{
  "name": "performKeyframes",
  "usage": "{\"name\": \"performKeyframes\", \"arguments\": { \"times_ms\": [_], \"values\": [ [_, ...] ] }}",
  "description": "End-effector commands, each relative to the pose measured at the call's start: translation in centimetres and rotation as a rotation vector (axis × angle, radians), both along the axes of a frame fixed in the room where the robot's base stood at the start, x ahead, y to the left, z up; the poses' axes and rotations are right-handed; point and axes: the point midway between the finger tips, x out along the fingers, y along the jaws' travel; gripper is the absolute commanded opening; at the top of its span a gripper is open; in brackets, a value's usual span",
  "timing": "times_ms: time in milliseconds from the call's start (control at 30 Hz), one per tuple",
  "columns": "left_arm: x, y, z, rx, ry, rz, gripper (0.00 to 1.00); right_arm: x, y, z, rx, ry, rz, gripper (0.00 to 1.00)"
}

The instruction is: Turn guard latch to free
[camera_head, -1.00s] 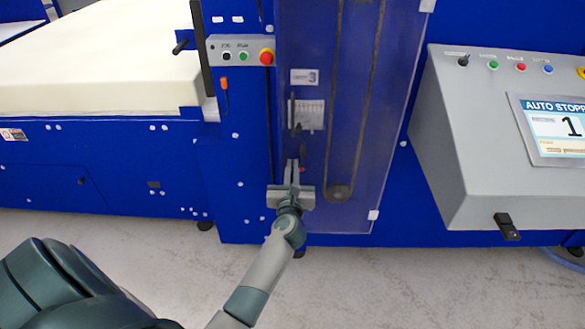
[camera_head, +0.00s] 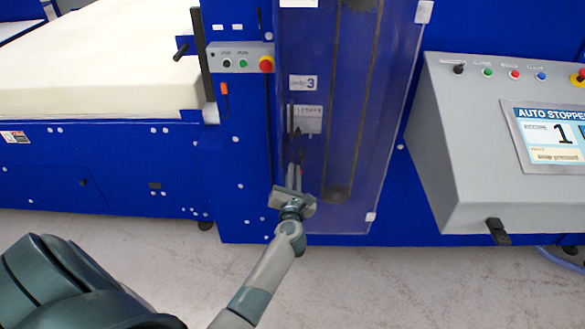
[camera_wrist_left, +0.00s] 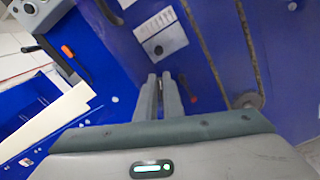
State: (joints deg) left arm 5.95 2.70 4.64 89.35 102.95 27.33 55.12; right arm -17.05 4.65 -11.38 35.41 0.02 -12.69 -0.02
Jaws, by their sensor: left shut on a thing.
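The guard (camera_head: 375,120) is a tall clear panel on the blue machine, with a belt and pulley behind it. My left gripper (camera_head: 296,170) is at the guard's lower left edge, its fingers pointing up and shut on the guard latch. The fingers hide most of the latch. In the left wrist view, my left gripper (camera_wrist_left: 160,82) has its two fingers close together, with a small red-tipped piece (camera_wrist_left: 190,92) just right of them. How far the latch is turned cannot be told. My right gripper is not in view.
A small button box (camera_head: 240,58) with a red knob sits left of the guard. A grey control console (camera_head: 455,150) with a screen reading "AUTO STOPPED" stands at right. A large cream foam block (camera_head: 100,60) lies on the machine at left. The floor in front is clear.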

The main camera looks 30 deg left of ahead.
Motion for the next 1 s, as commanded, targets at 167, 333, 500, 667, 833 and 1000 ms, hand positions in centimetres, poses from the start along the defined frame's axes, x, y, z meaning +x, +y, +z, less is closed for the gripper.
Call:
{"name": "performKeyframes", "arguments": {
  "times_ms": [167, 333, 500, 667, 833, 1000],
  "values": [
    [0.1, -0.3, 0.1, 0.141, 0.091, -0.001, 0.00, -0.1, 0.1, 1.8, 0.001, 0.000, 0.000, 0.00],
    [0.2, -0.5, -0.1, 0.279, 0.175, 0.000, 0.00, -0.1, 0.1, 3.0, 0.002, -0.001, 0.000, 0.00],
    [0.4, -0.7, -0.4, 0.417, 0.259, -0.002, 0.00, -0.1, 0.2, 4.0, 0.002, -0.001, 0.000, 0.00],
    [0.5, -0.8, -0.6, 0.547, 0.338, -0.002, 0.00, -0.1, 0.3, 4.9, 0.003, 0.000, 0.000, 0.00],
    [0.5, -0.9, -0.9, 0.684, 0.421, -0.002, 0.00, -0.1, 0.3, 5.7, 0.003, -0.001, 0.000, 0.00],
    [0.5, -0.9, -1.2, 0.810, 0.500, -0.002, 0.00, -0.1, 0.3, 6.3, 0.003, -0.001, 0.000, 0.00]
  ]
}}
